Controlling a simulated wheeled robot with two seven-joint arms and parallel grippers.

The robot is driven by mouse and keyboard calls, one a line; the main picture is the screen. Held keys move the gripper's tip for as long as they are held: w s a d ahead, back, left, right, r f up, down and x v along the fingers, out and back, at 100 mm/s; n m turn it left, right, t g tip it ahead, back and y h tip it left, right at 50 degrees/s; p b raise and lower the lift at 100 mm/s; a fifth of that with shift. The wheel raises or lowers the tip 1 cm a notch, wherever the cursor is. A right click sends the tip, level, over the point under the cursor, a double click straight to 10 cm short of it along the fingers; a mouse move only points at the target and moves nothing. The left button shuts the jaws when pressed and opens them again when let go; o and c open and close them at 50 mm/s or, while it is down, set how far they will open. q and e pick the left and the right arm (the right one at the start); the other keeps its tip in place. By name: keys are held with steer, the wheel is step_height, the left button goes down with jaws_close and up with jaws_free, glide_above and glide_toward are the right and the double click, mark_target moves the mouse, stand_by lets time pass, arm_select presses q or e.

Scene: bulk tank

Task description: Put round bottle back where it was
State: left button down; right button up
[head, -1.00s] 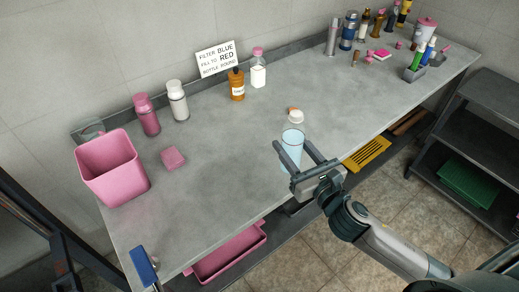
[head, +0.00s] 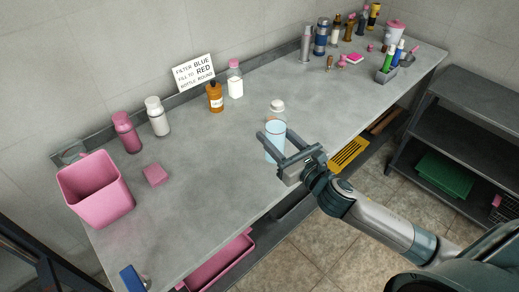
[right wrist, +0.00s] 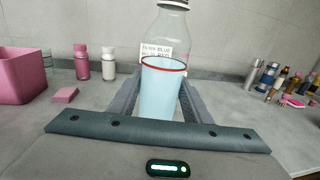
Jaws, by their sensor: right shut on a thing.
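My left gripper is not in view.
An amber bottle (head: 215,100), a pink-capped bottle (head: 235,82) and a sign (head: 194,73) are at the back. A pink bin (head: 95,190) and pink block (head: 155,174) are left. Several items crowd the far right.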

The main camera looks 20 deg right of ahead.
steer(key=shift+w+a+f, duration=0.15)
steer(key=shift+w+a, duration=0.15)
steer(key=shift+w, duration=0.05)
steer(key=w+a+f+p, duration=0.1)
steer(key=w+a+f, duration=0.5)
steer(key=w+a, duration=0.1)
steer(key=shift+w, duration=0.25)
steer(key=shift+f, duration=0.2)
steer(key=shift+a+f, duration=0.1)
steer(key=shift+f, duration=1.85)
steer(key=shift+f, duration=0.15)
steer(key=o, duration=1.1)
steer(key=shift+c, duration=0.2)
